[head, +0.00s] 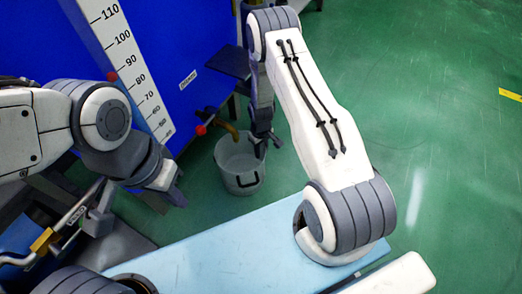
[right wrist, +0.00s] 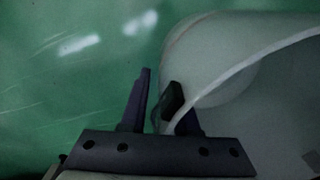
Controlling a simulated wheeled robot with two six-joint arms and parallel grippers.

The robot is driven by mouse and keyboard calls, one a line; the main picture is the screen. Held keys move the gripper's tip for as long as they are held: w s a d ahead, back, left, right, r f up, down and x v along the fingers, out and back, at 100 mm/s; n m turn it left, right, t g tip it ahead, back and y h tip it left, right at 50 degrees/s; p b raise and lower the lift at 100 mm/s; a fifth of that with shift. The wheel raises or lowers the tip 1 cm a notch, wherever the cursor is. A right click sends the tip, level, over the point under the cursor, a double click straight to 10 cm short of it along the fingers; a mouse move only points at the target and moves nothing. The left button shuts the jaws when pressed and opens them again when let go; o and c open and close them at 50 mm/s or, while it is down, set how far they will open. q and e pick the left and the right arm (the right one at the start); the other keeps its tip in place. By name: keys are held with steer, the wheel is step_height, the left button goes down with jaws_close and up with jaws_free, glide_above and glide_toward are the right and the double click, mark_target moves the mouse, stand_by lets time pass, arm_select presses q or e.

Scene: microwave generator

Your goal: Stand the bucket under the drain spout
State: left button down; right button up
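A pale grey bucket (head: 239,180) stands upright on the green floor. The brass-coloured drain spout (head: 229,129) comes out beside the blue cabinet, and its end appears at the bucket's back rim. I cannot tell exactly how far over the opening it reaches. My right gripper (head: 263,143) points down at the bucket's right rim. In the right wrist view, the bucket's rim and wall (right wrist: 245,65) pass between my right gripper's fingers (right wrist: 158,85), with a gap at the left finger. Part of the right finger is behind the wall. My left gripper (head: 176,190) hangs left of the bucket, its fingers unclear.
The blue cabinet (head: 190,35) with a white level scale (head: 125,55) stands behind. A red valve handle (head: 201,130) is beside the spout. A light blue surface (head: 225,245) lies in front. Green floor (head: 440,140) is free at the right.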

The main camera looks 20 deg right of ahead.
steer(key=shift+r, duration=0.15)
step_height(320, 180, up, 12)
steer(key=p, duration=0.7)
steer(key=shift+p, duration=0.4)
